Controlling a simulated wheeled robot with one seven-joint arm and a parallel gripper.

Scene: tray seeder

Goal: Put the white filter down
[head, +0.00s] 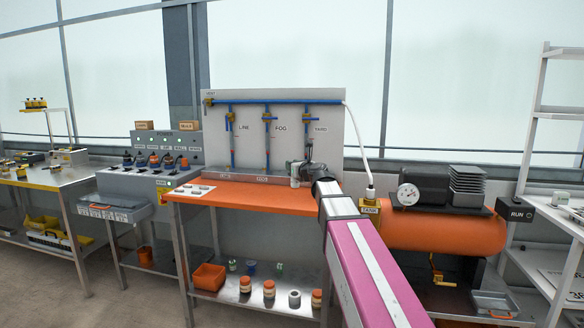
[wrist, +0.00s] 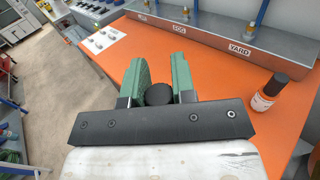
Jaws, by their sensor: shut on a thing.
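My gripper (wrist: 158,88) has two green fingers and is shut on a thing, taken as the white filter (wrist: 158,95). Only its round black top shows between the fingers in the wrist view, so its body colour and lower end are hidden. My gripper is over the orange bench top; I cannot tell whether the held thing touches it.
On the orange bench top (wrist: 225,105), a small white bottle with a black cap (wrist: 268,96) stands right of my gripper. A metal trough (wrist: 215,38) runs along the back. A white plate with small pieces (wrist: 103,40) lies at the left. Bare bench lies between plate and gripper.

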